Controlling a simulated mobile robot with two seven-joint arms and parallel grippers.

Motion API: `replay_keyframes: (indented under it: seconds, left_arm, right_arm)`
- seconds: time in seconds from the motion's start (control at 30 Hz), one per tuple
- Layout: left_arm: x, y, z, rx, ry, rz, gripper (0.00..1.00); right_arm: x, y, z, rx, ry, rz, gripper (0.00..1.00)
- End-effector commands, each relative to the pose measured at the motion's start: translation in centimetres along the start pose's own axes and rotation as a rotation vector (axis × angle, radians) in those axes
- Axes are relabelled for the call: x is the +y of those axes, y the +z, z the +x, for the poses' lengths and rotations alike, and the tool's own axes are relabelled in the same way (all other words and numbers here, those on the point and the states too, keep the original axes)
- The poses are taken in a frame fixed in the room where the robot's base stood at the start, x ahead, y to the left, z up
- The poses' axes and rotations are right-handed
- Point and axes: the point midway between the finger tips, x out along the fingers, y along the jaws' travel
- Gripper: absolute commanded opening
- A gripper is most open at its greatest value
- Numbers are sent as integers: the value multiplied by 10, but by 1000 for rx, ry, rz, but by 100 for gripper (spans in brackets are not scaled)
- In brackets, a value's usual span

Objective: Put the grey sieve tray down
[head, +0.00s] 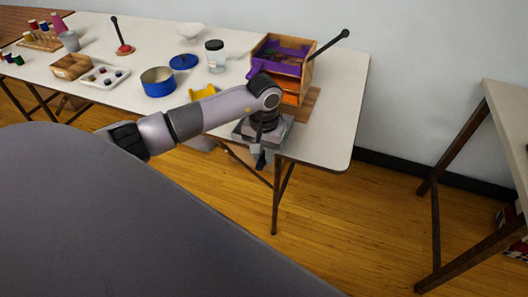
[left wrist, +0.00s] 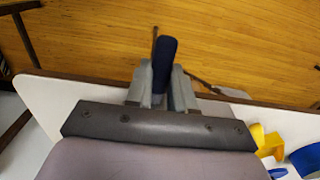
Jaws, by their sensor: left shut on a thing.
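My left gripper (head: 261,155) reaches across the table and points down at its front edge, near the right corner. In the left wrist view its two grey fingers (left wrist: 163,88) are shut on a dark blue, rounded part (left wrist: 165,58). This part sticks out past the fingertips, over the wooden floor, and also shows in the head view (head: 261,161). I cannot tell whether it belongs to the grey sieve tray. No sieve tray can be made out with certainty; the gripper body hides the table under it. My right gripper is not in view.
A wooden organizer (head: 307,74) with purple and orange parts stands just behind the gripper. A yellow object (head: 203,92), blue pot (head: 158,88), lidded jar (head: 216,62) and white tray (head: 105,77) stand leftward. The table's right end (head: 340,110) is bare.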

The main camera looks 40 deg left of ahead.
Motion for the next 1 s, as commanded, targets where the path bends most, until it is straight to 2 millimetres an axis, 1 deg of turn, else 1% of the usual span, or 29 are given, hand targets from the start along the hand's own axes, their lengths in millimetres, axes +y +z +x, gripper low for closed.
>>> replay_keyframes:
  seconds: [0.17,0.27,0.3,0.37,0.4,0.67,0.77,0.87,1.0]
  left_arm:
    - [0,0,0,2,1,0,0]
    - [0,0,3,2,0,0,0]
    - [0,0,4,1,1,0,26]
    - [0,0,2,1,1,0,45]
    - [0,0,2,1,1,0,48]
    - [0,0,2,1,1,0,48]
    - [0,0,-2,1,1,0,48]
    - [0,-2,-15,7,1,0,48]
    - [0,-2,-45,9,1,0,48]
  right_arm:
    - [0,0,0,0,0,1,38]
    - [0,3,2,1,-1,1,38]
    - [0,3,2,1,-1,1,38]
    - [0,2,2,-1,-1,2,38]
    - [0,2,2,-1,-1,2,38]
    - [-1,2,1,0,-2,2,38]
    - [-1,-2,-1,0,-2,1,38]
    - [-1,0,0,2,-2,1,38]
    - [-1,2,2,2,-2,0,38]
